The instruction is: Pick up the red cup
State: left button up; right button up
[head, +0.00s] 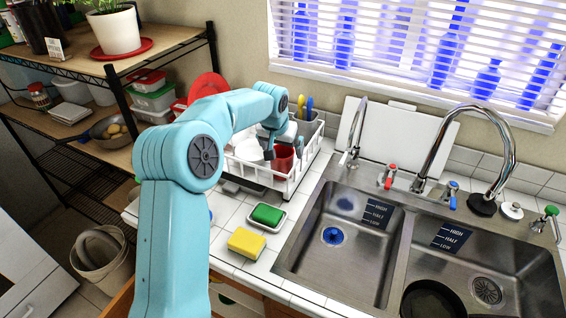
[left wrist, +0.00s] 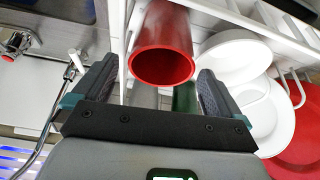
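The red cup (head: 284,160) stands in the white dish rack (head: 297,181) behind the counter's left part. My left gripper (head: 283,147) is over the cup in the head view. In the left wrist view the cup (left wrist: 176,28) shows its open round rim, lined up between the two spread fingers of my left gripper (left wrist: 158,72). The fingers are open, one on each side of the cup; I cannot tell whether they touch it. Part of the cup is hidden by the gripper in the head view. My right gripper is not in view.
White dishes (left wrist: 236,52) and a red plate (left wrist: 300,145) are close beside the cup. A yellow sponge (head: 246,242) and a green sponge (head: 267,215) lie on the counter in front. The double sink (head: 318,265) and its faucets are to the right.

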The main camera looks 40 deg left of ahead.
pick_arm(q)
jog(key=c, duration=1.5)
